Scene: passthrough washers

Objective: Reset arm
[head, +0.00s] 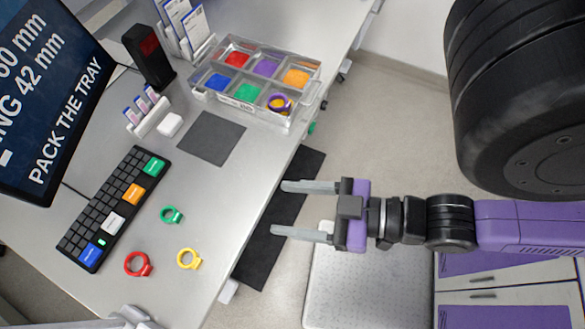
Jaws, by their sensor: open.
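My gripper (306,210) is in the head view, right of the table's front edge. Its two grey fingers point left, are spread apart and hold nothing. It hangs over the dark floor mat (262,252), clear of the table (215,175). My arm reaches in from the right. On the table lie a green ring (171,215), a red ring (146,268) and a yellow ring (190,259), each with a small tab. A clear tray (291,121) with several coloured compartments stands at the back. A purple and yellow ring piece (279,103) sits in its front right compartment.
A black keyboard (107,213) with coloured keys lies left of the rings. A dark square pad (211,138) lies before the tray. A screen (42,110), a black box (149,57) and card holders (151,114) line the back left. The table around the rings is mostly clear.

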